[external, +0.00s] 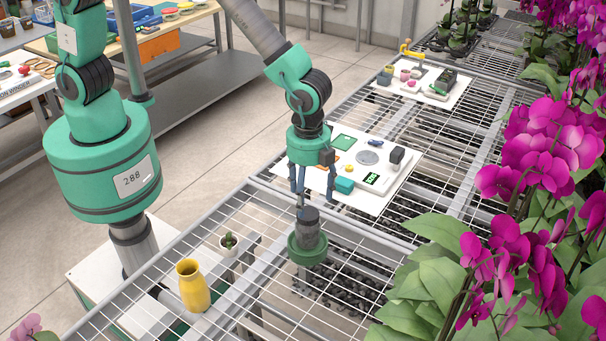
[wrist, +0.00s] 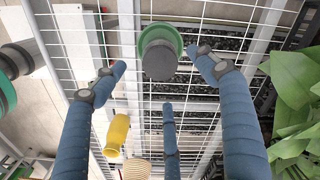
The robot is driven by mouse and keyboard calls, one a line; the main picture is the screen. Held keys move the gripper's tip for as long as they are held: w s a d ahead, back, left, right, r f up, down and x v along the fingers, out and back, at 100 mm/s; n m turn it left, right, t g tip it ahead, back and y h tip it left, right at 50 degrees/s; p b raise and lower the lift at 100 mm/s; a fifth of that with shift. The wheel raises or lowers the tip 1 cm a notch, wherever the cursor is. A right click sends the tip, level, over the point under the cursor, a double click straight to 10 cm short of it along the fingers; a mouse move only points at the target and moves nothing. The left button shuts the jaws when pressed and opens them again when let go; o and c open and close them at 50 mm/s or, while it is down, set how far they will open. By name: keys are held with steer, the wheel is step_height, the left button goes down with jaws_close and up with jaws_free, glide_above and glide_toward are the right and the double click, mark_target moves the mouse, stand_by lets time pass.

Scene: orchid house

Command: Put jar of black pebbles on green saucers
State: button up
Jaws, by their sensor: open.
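The jar of black pebbles (external: 308,234), a dark jar with a grey-black lid, stands upright on the green saucers (external: 300,257) on the wire bench. In the wrist view I see the jar's round dark lid (wrist: 159,62) from above, with the green rim of the saucers (wrist: 158,33) showing behind it. My gripper (external: 312,196) is open and points down just above the jar. Its blue fingers are spread on either side of the lid in the wrist view, apart from it. The pebbles inside cannot be made out.
A yellow vase (external: 193,287) and a small potted cactus (external: 229,243) stand left of the saucers. A white board (external: 388,197) with small items lies behind my gripper. Pink orchids (external: 545,170) with broad leaves crowd the right side. Bare wire mesh surrounds the saucers.

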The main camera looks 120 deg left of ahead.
stand_by(0.5)
steer(key=s+d+r+n+t, duration=0.1)
steer(key=s+d+r, duration=0.25)
steer(key=r, duration=0.55)
steer(key=s+d+r+n+t, duration=0.1)
steer(key=s+d+r+n, duration=0.1)
steer(key=s+r, duration=0.45)
steer(key=s+d+r+n+t, duration=0.1)
steer(key=s+d+r, duration=0.15)
steer(key=r, duration=0.75)
steer(key=s+d+r+n+t, duration=0.1)
steer(key=s+r, duration=0.2)
steer(key=s, duration=0.5)
steer(key=s+d+r+n, duration=0.2)
steer(key=s+r, duration=0.1)
steer(key=s, duration=0.5)
steer(key=s+d+r+n+t, duration=0.1)
steer(key=s+r, duration=0.3)
steer(key=s, duration=0.4)
steer(key=shift+s+d+n+t, duration=0.35)
steer(key=shift+d+n, duration=0.15)
steer(key=shift+d, duration=0.25)
steer(key=shift+f+b, duration=0.9)
steer(key=shift+b, duration=0.05)
